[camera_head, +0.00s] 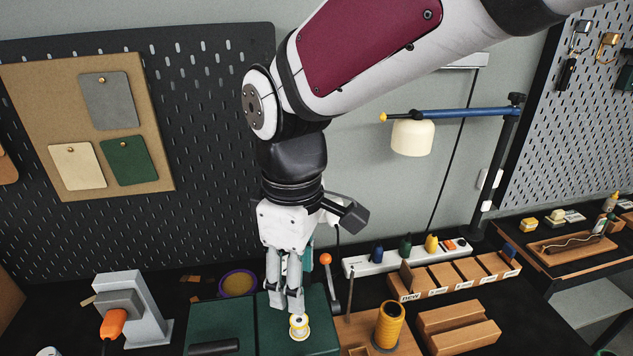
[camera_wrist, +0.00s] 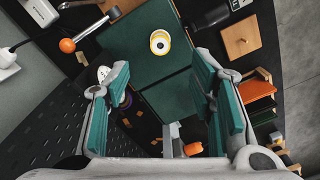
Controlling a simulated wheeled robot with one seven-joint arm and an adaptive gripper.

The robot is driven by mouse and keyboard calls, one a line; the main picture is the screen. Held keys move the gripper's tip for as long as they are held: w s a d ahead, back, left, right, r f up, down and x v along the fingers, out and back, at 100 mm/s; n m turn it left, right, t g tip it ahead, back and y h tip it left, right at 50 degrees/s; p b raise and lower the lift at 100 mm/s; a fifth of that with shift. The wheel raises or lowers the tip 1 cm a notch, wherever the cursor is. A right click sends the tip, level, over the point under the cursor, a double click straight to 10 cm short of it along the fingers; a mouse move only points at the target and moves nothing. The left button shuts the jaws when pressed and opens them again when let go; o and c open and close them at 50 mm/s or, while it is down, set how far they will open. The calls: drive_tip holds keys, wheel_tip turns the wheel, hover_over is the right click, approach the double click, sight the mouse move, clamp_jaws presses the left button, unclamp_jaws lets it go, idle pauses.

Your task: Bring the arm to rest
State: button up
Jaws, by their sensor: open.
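My gripper (camera_head: 287,305) hangs from my arm, pointing down over the green mat (camera_head: 220,318) on the bench. In the wrist view my gripper (camera_wrist: 150,75) has its two teal-padded fingers wide apart, with nothing between them. A small yellow-and-white round piece (camera_head: 299,327) stands on the mat just in front of the fingertips in the head view. It also shows in the wrist view as a yellow-and-white ring (camera_wrist: 160,42), beyond the fingertips and apart from them. The exact height of the fingertips above the mat is hard to tell.
An orange-knobbed lever (camera_head: 326,260) stands close right of my gripper. A grey press-like tool (camera_head: 132,305) with an orange handle is left. An orange-yellow cylinder (camera_head: 390,325) and wooden trays (camera_head: 445,280) are right. A lamp (camera_head: 412,137) and pegboard (camera_head: 200,120) stand behind.

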drive_tip(key=shift+r, duration=1.2)
drive_tip(key=s+d+r+m+t, duration=0.2)
drive_tip(key=d+m, duration=0.5)
drive_tip(key=d, duration=0.4)
drive_tip(key=s+d+r+m+t, duration=0.3)
drive_tip(key=d+m, duration=0.4)
drive_tip(key=d, duration=0.5)
drive_tip(key=shift+s+d+r+m+t, duration=0.2)
drive_tip(key=shift+s+m+t, duration=0.15)
drive_tip(key=shift+s, duration=0.25)
